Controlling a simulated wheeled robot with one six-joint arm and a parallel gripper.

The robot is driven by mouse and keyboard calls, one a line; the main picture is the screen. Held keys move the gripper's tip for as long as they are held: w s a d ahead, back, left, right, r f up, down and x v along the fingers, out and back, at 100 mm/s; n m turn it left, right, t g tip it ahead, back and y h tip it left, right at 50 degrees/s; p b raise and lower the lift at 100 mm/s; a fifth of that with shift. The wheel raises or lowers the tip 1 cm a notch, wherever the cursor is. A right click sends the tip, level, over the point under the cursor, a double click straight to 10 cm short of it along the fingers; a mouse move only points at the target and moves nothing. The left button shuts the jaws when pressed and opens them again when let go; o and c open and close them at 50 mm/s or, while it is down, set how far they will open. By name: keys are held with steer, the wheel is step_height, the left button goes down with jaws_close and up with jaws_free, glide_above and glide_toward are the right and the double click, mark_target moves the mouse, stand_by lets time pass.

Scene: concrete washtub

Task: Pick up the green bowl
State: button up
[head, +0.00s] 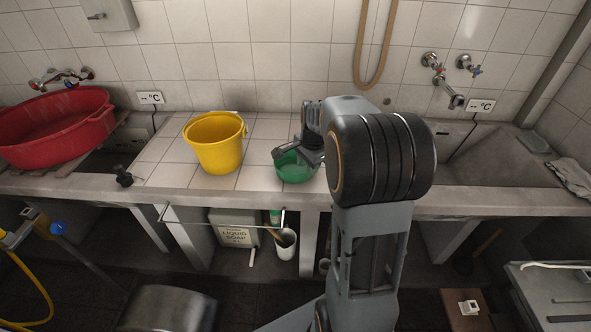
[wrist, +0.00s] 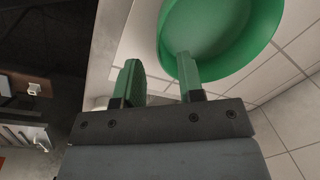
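The green bowl (head: 297,172) stands on the tiled counter, just right of the yellow bucket. My gripper (head: 296,153) is over its rim in the head view, and my arm hides part of the bowl's right side. In the wrist view the bowl (wrist: 225,40) fills the top right, cut off by the frame edge. My gripper (wrist: 158,62) is open there, with a gap between its fingers. The right finger overlaps the bowl's inside and the left finger is outside it, with the rim's edge between them. I cannot tell whether either finger touches the bowl.
The yellow bucket (head: 216,143) is close on the left. A red basin (head: 55,125) sits at the far left. A brown hose (head: 375,45) hangs on the wall behind. A concrete sink (head: 490,163) is on the right. The counter's front edge is near the bowl.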

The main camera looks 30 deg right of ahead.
steer(key=shift+w+f, duration=0.15)
steer(key=shift+f, duration=1)
steer(key=shift+w+f, duration=0.15)
steer(key=shift+f, duration=0.95)
steer(key=shift+c, duration=0.2)
jaws_close()
